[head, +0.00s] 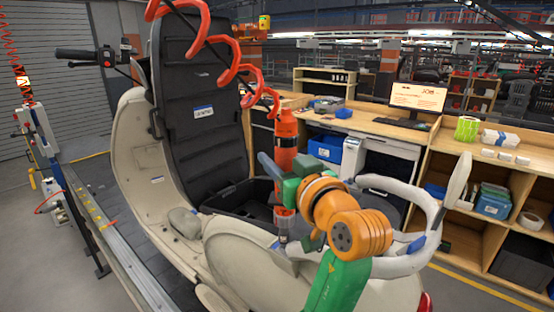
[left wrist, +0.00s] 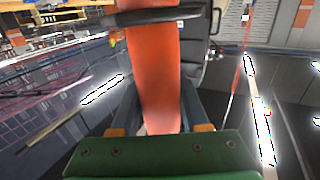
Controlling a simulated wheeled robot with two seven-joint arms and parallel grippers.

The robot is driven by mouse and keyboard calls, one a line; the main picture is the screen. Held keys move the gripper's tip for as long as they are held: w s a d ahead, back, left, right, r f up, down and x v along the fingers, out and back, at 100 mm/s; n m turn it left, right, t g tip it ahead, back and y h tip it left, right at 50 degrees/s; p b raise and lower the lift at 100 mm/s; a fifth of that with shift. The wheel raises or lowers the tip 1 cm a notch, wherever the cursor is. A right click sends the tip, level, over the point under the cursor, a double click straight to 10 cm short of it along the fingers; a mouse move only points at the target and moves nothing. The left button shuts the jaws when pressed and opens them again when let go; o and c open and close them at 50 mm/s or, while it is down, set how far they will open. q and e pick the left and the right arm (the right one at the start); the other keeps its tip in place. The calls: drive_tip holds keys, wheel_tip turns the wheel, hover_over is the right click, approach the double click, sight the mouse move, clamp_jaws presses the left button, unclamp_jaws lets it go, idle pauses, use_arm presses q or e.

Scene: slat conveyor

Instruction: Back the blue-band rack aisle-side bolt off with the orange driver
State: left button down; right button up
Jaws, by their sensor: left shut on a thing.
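The orange driver (head: 285,130) hangs upright from a red coiled hose above the cream scooter (head: 190,200). My left gripper (head: 283,164) is shut around the driver's body. In the left wrist view the driver (left wrist: 153,75) stands between the fingers of this gripper (left wrist: 155,118). The driver's grey lower end (head: 284,222) is over the near edge of the scooter's open seat well; I cannot tell whether it touches anything. The pale tubular rack (head: 432,212) with a blue band (head: 417,244) is at the scooter's rear. I cannot make out the aisle-side bolt. My right gripper is not in view.
The scooter's black seat (head: 203,90) is raised behind the driver. A wooden workbench (head: 375,124) with a monitor (head: 416,97), bins and rolls stands behind and to the right. A metal conveyor rail (head: 125,255) runs at the left. Floor is open at the lower right.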

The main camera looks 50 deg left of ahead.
use_arm(q)
drive_tip(key=shift+f+b, duration=0.9)
drive_tip(key=shift+b, duration=0.15)
idle(1.2)
drive_tip(key=shift+d, duration=0.1)
drive_tip(key=shift+s+d+r, duration=0.15)
drive_tip(key=shift+d+r, duration=0.05)
drive_tip(key=shift+r, duration=0.1)
idle(0.7)
drive_tip(key=shift+r, duration=0.2)
drive_tip(key=shift+w+a, duration=0.2)
drive_tip(key=shift+a, duration=0.15)
drive_tip(key=shift+r+p, duration=0.1)
drive_tip(key=shift+p, duration=0.2)
drive_tip(key=shift+w+a+p, duration=0.1)
drive_tip(key=shift+w+p, duration=0.05)
drive_tip(key=shift+p, duration=0.2)
